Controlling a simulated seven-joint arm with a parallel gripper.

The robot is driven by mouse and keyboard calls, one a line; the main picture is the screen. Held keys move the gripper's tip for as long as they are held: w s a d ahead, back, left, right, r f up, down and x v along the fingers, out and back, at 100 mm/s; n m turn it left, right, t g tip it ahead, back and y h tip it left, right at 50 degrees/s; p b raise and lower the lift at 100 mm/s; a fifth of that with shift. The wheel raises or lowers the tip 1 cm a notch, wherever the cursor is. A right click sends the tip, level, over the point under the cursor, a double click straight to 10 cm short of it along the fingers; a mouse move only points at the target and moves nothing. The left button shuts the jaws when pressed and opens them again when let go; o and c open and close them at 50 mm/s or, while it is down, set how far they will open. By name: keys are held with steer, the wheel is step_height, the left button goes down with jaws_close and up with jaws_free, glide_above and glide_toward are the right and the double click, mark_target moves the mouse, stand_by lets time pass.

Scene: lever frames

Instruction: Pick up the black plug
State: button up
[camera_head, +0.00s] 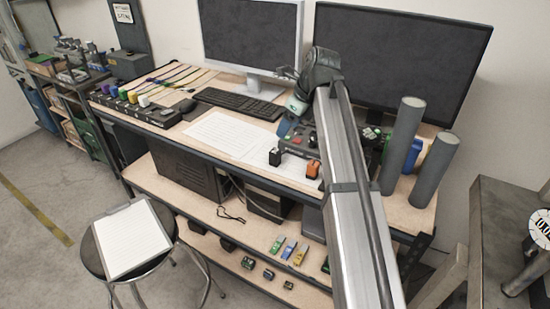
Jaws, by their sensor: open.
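A black power strip (158,115) lies along the desk's front left edge. I cannot clearly make out a black plug against the dark strip. My gripper (294,162) is open over the desk's front middle, well to the right of the strip.
Two monitors stand at the back. Two grey cylinders (402,145) rise at the right. A stool (95,258) stands in front.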

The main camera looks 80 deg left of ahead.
mark_target(275, 151)
steer(key=x, duration=1.2)
steer(key=shift+s+a+f, duration=0.15)
steer(key=shift+f, duration=0.2)
steer(key=c, duration=1.1)
